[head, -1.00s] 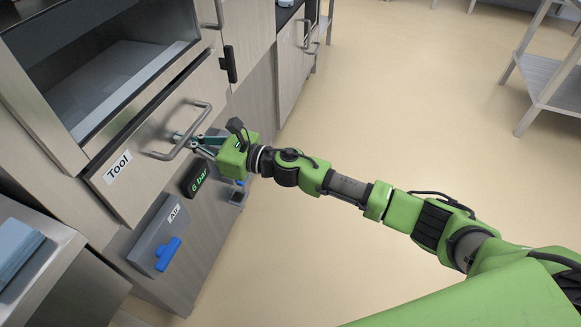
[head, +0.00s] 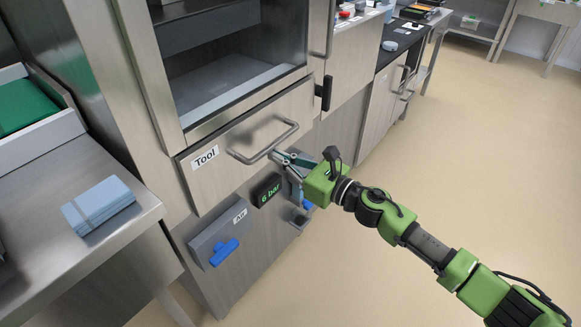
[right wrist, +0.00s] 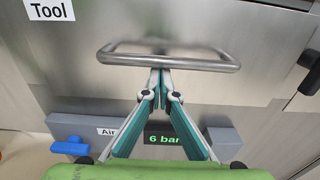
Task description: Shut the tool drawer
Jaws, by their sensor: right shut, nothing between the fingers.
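The tool drawer (head: 222,172) has a pale metal front labelled "Tool", below the open sealer chamber. Its front looks close to the cabinet face, with a dark line along its top edge; I cannot tell whether it is fully flush. The drawer's bar handle (head: 262,146) also spans the right wrist view (right wrist: 215,63). My right gripper (head: 276,156) is at the handle from the front right. In the right wrist view its fingers (right wrist: 160,80) are shut together and empty, tips at the middle of the bar; contact is unclear. My left gripper is not in view.
Below the drawer are a "6 bar" display (head: 267,191) and a grey "Air" box (head: 215,238) with a blue handle (head: 224,252). A dark latch (head: 323,93) sticks out at right. A metal side table (head: 120,250) stands at left. The floor at right is clear.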

